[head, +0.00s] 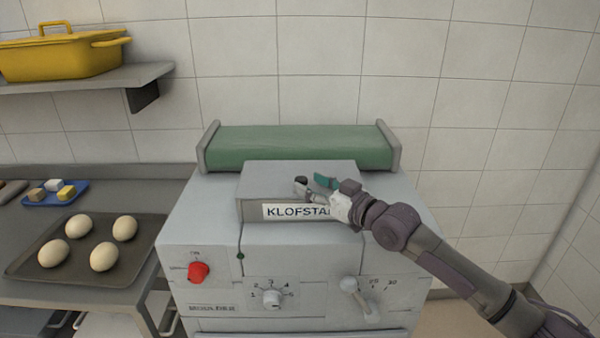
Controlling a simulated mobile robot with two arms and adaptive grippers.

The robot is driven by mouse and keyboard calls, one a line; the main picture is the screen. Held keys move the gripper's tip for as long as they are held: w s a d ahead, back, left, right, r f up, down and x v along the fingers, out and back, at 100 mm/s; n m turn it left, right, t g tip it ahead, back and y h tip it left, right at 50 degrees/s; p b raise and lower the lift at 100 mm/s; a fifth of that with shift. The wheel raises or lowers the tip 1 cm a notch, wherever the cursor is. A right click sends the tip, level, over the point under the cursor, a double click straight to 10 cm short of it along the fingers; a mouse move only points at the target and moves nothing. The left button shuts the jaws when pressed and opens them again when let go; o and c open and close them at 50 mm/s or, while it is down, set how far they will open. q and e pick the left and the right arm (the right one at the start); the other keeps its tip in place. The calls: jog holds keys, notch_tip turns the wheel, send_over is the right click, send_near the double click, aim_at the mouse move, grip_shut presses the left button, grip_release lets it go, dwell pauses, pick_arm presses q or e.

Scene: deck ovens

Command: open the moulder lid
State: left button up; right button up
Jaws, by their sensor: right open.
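The grey moulder (200,225) stands in the middle of the head view. Its box-shaped lid (270,180) with a label reading "KLOFSTA…" lies closed on top, in front of a green belt (300,147). My right gripper (315,183) is at the front right part of the lid, its fingers apart with nothing between them. It covers the end of the label. I cannot tell whether the fingers touch the lid. My left gripper is not in view.
The moulder's front has a red knob (198,272), a numbered dial (272,298) and a lever (360,299). At left, a counter holds a tray (70,281) of several dough balls and a blue plate (75,196). A yellow pot (60,57) sits on a shelf (120,78).

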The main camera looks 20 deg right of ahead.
aim_at(303, 179)
jog(key=x, duration=0.2)
jog(key=shift+w+a+r, duration=0.1)
jog(key=shift+w+r, duration=0.05)
jog(key=shift+w, duration=0.1)
jog(key=shift+w+a+p, duration=0.15)
jog(key=shift+w+p, duration=0.1)
jog(key=shift+p, duration=0.05)
jog(key=shift+w+a, duration=0.1)
jog(key=shift+w, duration=0.15)
jog(key=shift+c, duration=0.7)
grip_shut()
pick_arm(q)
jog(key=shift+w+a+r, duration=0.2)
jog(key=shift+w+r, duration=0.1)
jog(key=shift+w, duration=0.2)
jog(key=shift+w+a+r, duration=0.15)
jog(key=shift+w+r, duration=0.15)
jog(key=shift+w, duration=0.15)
